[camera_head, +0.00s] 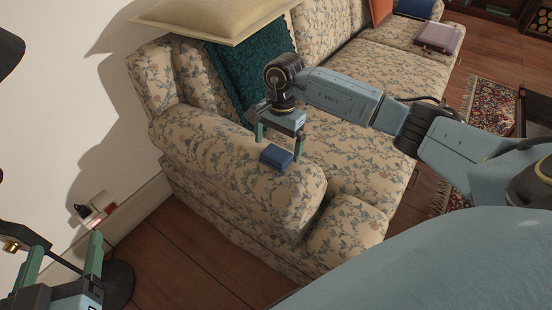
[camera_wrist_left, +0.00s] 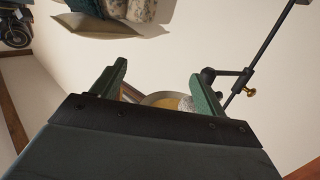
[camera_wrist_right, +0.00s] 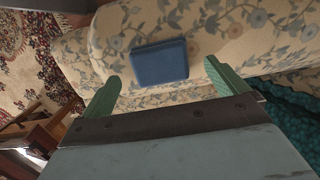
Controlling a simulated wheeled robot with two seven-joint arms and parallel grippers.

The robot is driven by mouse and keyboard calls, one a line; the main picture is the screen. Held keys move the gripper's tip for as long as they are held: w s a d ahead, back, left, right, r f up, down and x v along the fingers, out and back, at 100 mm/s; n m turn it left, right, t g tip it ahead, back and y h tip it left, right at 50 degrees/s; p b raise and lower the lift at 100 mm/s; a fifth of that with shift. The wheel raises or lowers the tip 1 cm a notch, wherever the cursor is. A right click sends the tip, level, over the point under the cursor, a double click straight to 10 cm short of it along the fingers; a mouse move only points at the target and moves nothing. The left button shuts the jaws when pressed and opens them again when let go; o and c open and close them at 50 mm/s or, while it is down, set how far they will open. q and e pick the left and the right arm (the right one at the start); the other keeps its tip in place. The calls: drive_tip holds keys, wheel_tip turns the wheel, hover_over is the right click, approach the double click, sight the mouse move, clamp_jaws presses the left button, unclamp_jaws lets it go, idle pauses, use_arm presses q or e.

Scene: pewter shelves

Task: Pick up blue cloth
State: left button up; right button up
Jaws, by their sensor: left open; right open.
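The blue cloth (camera_head: 276,157) is a small folded rectangle lying on the near armrest of the floral sofa (camera_head: 225,150). In the right wrist view the cloth (camera_wrist_right: 159,62) lies just beyond and between the fingertips. My right gripper (camera_head: 279,143) is open above the armrest, its green fingers on either side of the cloth in the head view; I cannot tell whether they touch it. It also shows in the right wrist view (camera_wrist_right: 163,80). My left gripper (camera_head: 66,252) is open and empty at the lower left, away from the sofa, and shows in the left wrist view (camera_wrist_left: 158,82).
A cream pillow (camera_head: 210,15) and a dark green cushion (camera_head: 248,70) are at the sofa's near end, behind my right gripper. A pinkish box-like item (camera_head: 438,37) lies on the far seat. A black lamp stand (camera_wrist_left: 240,85) is close to my left gripper. Wooden floor (camera_head: 185,255) lies in front.

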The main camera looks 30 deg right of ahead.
sight(276, 153)
wheel_tip(276, 153, down, 3)
drive_tip(key=shift+a+r+b, duration=0.1)
drive_tip(key=shift+b, duration=0.5)
drive_tip(key=shift+f, duration=0.25)
use_arm(q)
wheel_tip(276, 153, up, 6)
drive_tip(key=d+t+h, duration=0.1)
drive_tip(key=t, duration=0.3)
drive_tip(key=shift+s+r, duration=0.15)
drive_tip(key=shift+s, duration=0.1)
use_arm(e)
drive_tip(key=c, duration=1.1)
drive_tip(key=shift+c, duration=0.2)
drive_tip(key=shift+r, duration=0.2)
